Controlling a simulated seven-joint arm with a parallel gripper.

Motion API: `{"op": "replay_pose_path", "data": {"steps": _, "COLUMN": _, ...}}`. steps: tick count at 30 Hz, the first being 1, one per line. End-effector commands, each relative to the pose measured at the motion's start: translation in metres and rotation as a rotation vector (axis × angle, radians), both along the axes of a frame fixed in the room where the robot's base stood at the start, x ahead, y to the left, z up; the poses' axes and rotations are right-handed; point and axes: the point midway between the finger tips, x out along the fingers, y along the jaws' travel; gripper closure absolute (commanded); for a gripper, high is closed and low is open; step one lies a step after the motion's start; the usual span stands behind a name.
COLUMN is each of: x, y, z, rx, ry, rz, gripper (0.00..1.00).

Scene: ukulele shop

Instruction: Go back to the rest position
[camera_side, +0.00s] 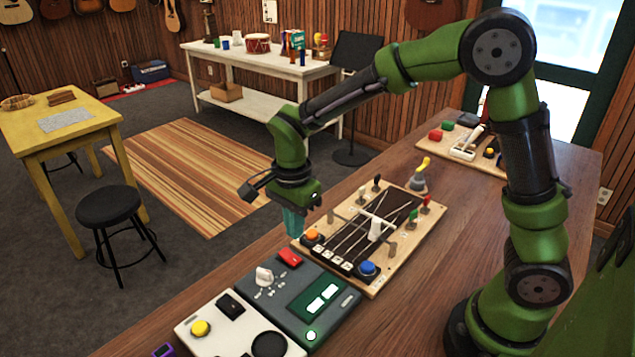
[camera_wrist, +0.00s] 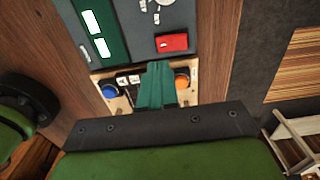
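My gripper (camera_side: 293,234) hangs from my green arm, pointing down, above the front left edge of the wooden workbench (camera_side: 420,315). It is beside the light wooden string board (camera_side: 380,285), near its orange button (camera_side: 312,235). In the wrist view its teal fingers (camera_wrist: 157,70) lie close together, with nothing visible between them. They cover part of the board, between its blue button (camera_wrist: 109,90) and orange button (camera_wrist: 182,82). The fingertips appear above the bench surface, apart from the board.
A grey panel (camera_side: 345,320) with a red button (camera_side: 290,257) and a white panel (camera_side: 188,343) with a yellow button lie in front. Another board (camera_side: 433,152) with small parts lies farther back. A yellow table (camera_side: 28,137) and black stool (camera_side: 108,205) stand off left.

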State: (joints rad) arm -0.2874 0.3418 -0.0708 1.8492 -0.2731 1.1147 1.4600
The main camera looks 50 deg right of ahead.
Motion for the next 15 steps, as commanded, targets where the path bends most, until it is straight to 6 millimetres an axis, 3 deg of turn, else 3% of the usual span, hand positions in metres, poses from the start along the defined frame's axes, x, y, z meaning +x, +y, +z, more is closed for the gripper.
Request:
{"op": "replay_pose_path", "data": {"steps": 4, "x": -0.001, "y": 0.000, "z": -0.003, "rx": 0.005, "ry": -0.001, "rz": 0.137, "gripper": 1.00}}
{"op": "replay_pose_path", "data": {"steps": 7, "x": -0.014, "y": 0.001, "z": -0.003, "rx": 0.022, "ry": -0.004, "rz": 0.314, "gripper": 1.00}}
{"op": "replay_pose_path", "data": {"steps": 15, "x": -0.063, "y": -0.017, "z": 0.052, "rx": 0.054, "ry": -0.205, "rz": 0.832, "gripper": 1.00}}
